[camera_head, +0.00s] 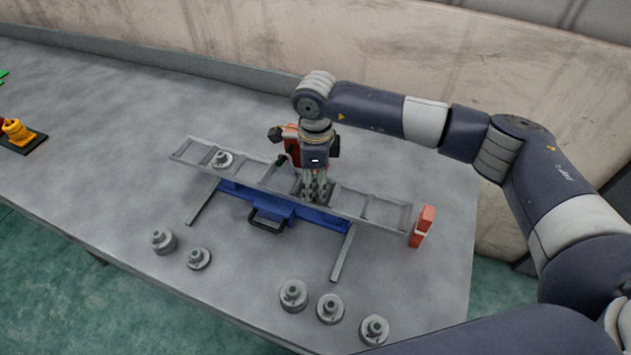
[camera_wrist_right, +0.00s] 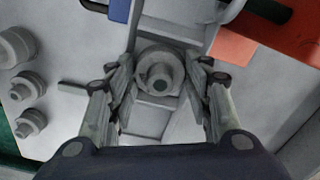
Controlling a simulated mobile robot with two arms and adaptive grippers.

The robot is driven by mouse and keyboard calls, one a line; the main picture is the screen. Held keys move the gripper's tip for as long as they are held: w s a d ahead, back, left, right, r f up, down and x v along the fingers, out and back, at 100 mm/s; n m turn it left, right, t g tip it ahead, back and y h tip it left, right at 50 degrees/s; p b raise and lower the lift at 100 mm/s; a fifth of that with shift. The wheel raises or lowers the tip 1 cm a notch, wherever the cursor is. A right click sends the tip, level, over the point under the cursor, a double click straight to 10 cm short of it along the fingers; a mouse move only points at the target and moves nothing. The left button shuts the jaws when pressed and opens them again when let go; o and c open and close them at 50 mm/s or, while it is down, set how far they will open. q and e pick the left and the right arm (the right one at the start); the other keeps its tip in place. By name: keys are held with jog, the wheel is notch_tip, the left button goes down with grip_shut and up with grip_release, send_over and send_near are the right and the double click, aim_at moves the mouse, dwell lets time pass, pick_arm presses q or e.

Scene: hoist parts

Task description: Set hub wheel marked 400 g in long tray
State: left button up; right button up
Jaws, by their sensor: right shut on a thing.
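The long tray (camera_head: 386,211) is a grey, ladder-like trough split into compartments, lying slantwise across a blue stand. My right gripper (camera_head: 315,193) points down over the tray, right of its middle. In the right wrist view it is shut on a grey hub wheel (camera_wrist_right: 160,72), a round stepped disc seen from above between the fingers, with tray compartments beneath. I cannot tell whether the wheel touches the tray floor. Another hub wheel (camera_head: 222,159) sits near the tray's left end. No weight marking is legible. My left gripper is not in view.
Several loose hub wheels stand along the table's front, among them one at left (camera_head: 163,241) and one at right (camera_head: 374,329). A red block (camera_head: 422,226) is at the tray's right end. The blue stand (camera_head: 238,192) has a black handle.

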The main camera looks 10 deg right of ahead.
aim_at(315, 181)
jog(key=o, duration=1.1)
jog(key=shift+s+d+f, duration=0.1)
jog(key=shift+s+f, duration=0.2)
jog(key=shift+f, duration=0.3)
jog(key=shift+o, duration=1.3)
jog(key=shift+w+f, duration=0.1)
jog(key=shift+w, duration=0.05)
jog(key=shift+r+p, duration=0.6)
jog(key=shift+w+r+p, duration=0.1)
jog(key=shift+r+p, duration=0.35)
jog(key=shift+p, duration=0.05)
jog(key=shift+w+r+b, duration=0.15)
jog(key=shift+r+b, duration=0.45)
jog(key=shift+b, duration=0.1)
notch_tip(315, 181, up, 10)
jog(key=b, duration=0.2)
jog(key=shift+r, duration=0.25)
